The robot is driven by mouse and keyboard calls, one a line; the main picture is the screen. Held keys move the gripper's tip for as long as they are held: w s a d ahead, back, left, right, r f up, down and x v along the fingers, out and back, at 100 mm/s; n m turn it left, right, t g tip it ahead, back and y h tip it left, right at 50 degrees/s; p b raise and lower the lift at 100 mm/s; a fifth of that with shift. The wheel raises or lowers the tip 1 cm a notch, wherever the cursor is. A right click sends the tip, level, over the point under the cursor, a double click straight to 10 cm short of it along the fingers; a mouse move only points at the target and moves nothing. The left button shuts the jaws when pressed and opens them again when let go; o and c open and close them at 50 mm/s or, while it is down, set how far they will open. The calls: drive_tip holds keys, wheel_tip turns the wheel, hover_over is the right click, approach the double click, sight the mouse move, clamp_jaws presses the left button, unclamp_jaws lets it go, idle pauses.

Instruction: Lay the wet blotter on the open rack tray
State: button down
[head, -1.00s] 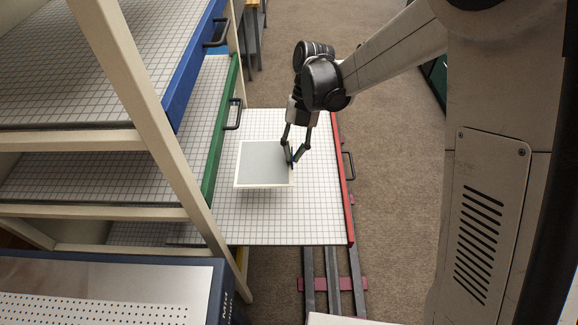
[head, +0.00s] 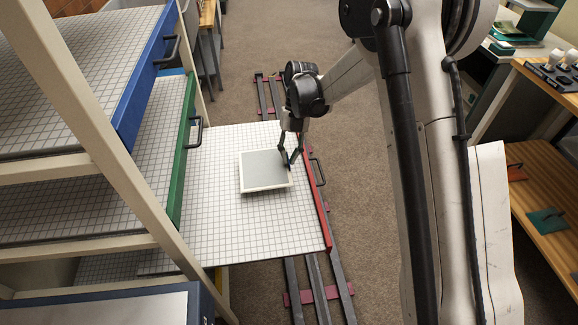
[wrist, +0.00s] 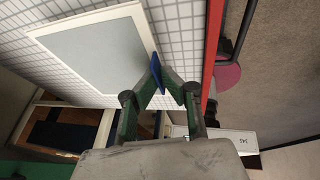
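The wet blotter (head: 265,169) is a grey square sheet with a white border. It is flat over the gridded open rack tray (head: 225,230), the lowest one, with a red front edge. A thin shadow shows below the blotter; I cannot tell whether it touches the tray. In the wrist view the blotter (wrist: 95,55) is at upper left, over the tray's grid (wrist: 185,45). My gripper (head: 289,162) is at the blotter's right edge. In the wrist view its fingertips (wrist: 163,72) close together on that edge, with a blue piece between them.
Trays with a green front (head: 184,150) and a blue front (head: 150,80) stand above at left, behind a cream rack post (head: 85,110). Rails (head: 312,290) run along the floor. A wooden bench (head: 545,215) stands at right. The tray around the blotter is clear.

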wheel_tip(320, 180, down, 4)
drive_tip(key=shift+r+b, duration=0.1)
drive_tip(key=shift+b, duration=0.45)
drive_tip(key=c, duration=1.9)
unclamp_jaws()
drive_tip(key=p+v, duration=0.3)
drive_tip(key=v, duration=0.9)
